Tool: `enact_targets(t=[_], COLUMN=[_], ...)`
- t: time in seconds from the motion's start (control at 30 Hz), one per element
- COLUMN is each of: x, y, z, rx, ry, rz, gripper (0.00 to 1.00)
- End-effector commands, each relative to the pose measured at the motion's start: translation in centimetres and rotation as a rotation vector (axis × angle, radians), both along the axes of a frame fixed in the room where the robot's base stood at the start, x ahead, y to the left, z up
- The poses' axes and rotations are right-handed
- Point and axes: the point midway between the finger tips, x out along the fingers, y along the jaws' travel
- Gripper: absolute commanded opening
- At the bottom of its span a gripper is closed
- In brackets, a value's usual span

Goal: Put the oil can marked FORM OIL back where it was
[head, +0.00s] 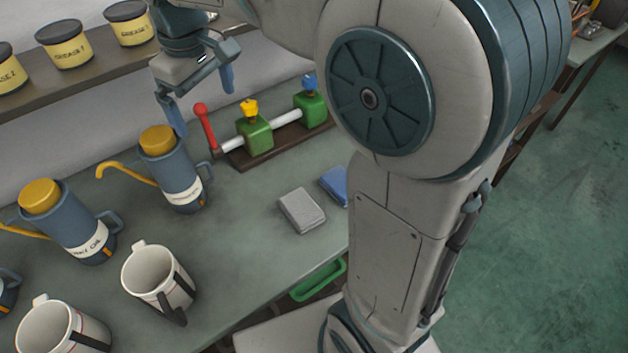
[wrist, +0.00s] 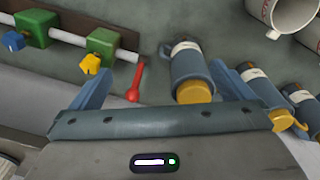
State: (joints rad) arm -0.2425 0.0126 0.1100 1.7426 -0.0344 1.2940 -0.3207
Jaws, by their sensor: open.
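A blue-grey oil can with a yellow cap and a curved yellow spout (head: 180,182) stands upright on the bench; its label is too small to read surely. A similar can (head: 80,228) stands to its left, its label ending in OIL. A third can (head: 6,290) is cut off at the left edge. I cannot tell which is marked FORM OIL. My gripper (head: 201,100) is open and empty, above and beside the nearest can's cap. In the wrist view that can (wrist: 188,62) shows between the open fingers (wrist: 165,80), nearer the right one, not gripped.
A fixture with green blocks (head: 255,135) and a red lever (head: 205,127) stands right of the can. White mugs (head: 160,280) stand at the bench's front. A shelf (head: 90,82) with grease tins runs behind. Grey and blue pads (head: 302,211) lie to the right.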

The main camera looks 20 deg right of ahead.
Motion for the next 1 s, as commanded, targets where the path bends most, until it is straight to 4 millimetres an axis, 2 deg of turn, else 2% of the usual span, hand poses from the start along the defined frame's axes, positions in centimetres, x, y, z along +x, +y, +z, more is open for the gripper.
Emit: enact_targets(t=[0.03, 0.2, 0.5, 0.6, 0.73, 1.0], x=[-1.2, -4.9, -12.1, -14.0, -15.6, -16.2], y=[-1.6, -5.8, -11.5, -12.6, -13.3, -13.6], z=[-0.3, -2.2, -6.9, -8.4, -9.7, -10.3], rx=[0.004, 0.028, 0.083, 0.101, 0.116, 0.123], ry=[-0.013, -0.055, -0.125, -0.142, -0.155, -0.161], rz=[-0.053, -0.22, -0.511, -0.583, -0.642, -0.666], gripper=[1.0, 1.0, 1.0, 1.0, 1.0, 1.0])
